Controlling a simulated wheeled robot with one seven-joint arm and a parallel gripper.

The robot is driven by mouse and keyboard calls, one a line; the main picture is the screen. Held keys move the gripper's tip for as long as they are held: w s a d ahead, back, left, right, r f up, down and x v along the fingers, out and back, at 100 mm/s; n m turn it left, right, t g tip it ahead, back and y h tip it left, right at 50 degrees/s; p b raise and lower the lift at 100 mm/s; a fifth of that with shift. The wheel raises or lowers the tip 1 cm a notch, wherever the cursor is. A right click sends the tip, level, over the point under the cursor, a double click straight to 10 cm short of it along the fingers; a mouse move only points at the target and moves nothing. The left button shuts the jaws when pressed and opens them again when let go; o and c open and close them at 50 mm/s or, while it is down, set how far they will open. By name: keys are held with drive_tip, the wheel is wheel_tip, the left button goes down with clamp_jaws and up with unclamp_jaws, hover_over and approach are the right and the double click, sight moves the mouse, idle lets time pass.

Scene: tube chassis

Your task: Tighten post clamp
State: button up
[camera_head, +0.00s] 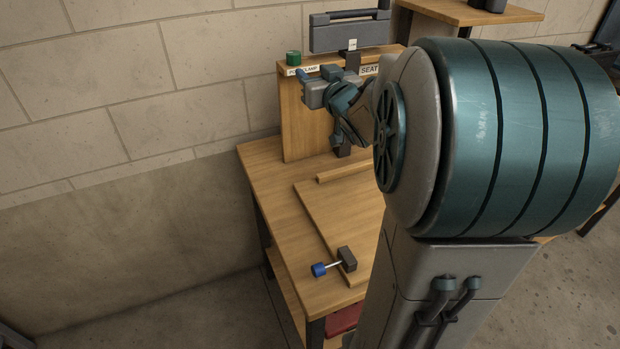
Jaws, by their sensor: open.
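A green knob (293,58) sits at the top left of the upright wooden board (296,120). Just below it is a white label (308,70) that seems to read POST CLAMP, with some letters covered. My gripper (314,74) is open in front of the top of the board, just below and right of the green knob. Its blue-grey fingers overlap the label in the picture. I cannot tell whether a finger touches the knob or the board. My arm covers much of the right side of the view.
A second label reading SEAT (370,70) is partly hidden by my arm. A blue knob (319,270) on a rod joins a dark block (347,259) on the bench (270,185). A grey case (350,35) stands behind the board. The bench's left part is clear.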

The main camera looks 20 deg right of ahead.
drive_tip(key=s+a+f+g+p, duration=0.1)
drive_tip(key=s+a+f+g, duration=0.2)
drive_tip(key=s, duration=0.3)
drive_tip(key=s+a+f+m+g+p, duration=0.1)
drive_tip(key=s+a+f+g, duration=0.2)
drive_tip(key=s, duration=0.3)
drive_tip(key=s+a+f+g+h+p, duration=0.1)
drive_tip(key=s+a+f+g, duration=0.2)
drive_tip(key=s+f+g, duration=0.2)
drive_tip(key=shift+s, duration=0.6)
drive_tip(key=t+p, duration=0.2)
drive_tip(key=t, duration=0.9)
approach(296, 60)
drive_tip(key=shift+h, duration=0.4)
drive_tip(key=w+p, duration=0.1)
drive_tip(key=w, duration=0.3)
drive_tip(key=w+p, duration=0.1)
drive_tip(key=w, duration=0.3)
drive_tip(key=w+p, duration=0.1)
drive_tip(key=w, duration=0.3)
drive_tip(key=shift+d, duration=0.4)
